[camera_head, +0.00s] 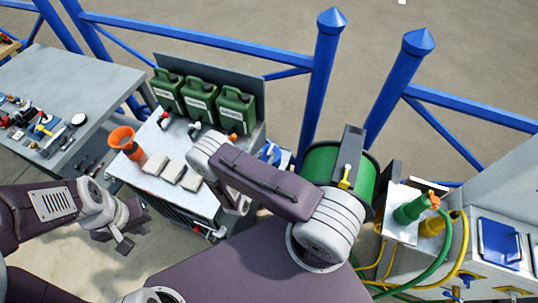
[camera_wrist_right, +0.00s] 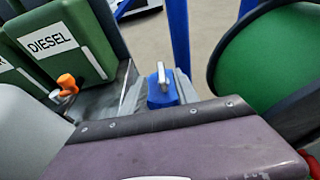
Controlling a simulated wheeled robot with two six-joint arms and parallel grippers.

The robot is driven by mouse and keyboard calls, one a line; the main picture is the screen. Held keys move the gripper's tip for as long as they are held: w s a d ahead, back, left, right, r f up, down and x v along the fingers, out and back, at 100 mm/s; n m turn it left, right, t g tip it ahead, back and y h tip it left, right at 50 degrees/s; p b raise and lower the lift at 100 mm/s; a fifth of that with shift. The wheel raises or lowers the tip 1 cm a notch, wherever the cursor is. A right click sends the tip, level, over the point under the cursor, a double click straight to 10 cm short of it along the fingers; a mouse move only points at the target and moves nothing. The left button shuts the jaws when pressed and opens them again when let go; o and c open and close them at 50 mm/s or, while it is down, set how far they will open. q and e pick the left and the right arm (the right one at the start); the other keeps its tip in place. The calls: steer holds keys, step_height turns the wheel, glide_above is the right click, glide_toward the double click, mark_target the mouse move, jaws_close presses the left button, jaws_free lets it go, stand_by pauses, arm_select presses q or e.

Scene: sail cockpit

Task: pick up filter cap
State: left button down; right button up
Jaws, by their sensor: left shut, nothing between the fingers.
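A blue piece with a grey upright tab (camera_wrist_right: 162,88) sits beyond the purple arm link in the right wrist view; it may be the filter cap, but I cannot be sure. Blue also shows at the bench's right end in the head view (camera_head: 271,153), partly behind my right arm. My left gripper (camera_head: 124,245) is shut and empty, low at the left, apart from the bench. My right arm reaches over the bench's right part. The fingers of my right gripper are hidden in both views.
Three green jerry cans (camera_head: 202,104), an orange funnel (camera_head: 124,140) and pale blocks (camera_head: 173,170) stand on the white bench (camera_head: 145,185). A green reel (camera_head: 325,163) is on the right. A grey table (camera_head: 70,75) with small parts stands at the left. Blue railings (camera_head: 323,75) run behind.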

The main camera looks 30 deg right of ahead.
mark_target(269, 152)
steer(key=shift+p+x, duration=0.55)
steer(key=shift+x, duration=2.2)
steer(key=shift+s, duration=0.15)
jaws_close()
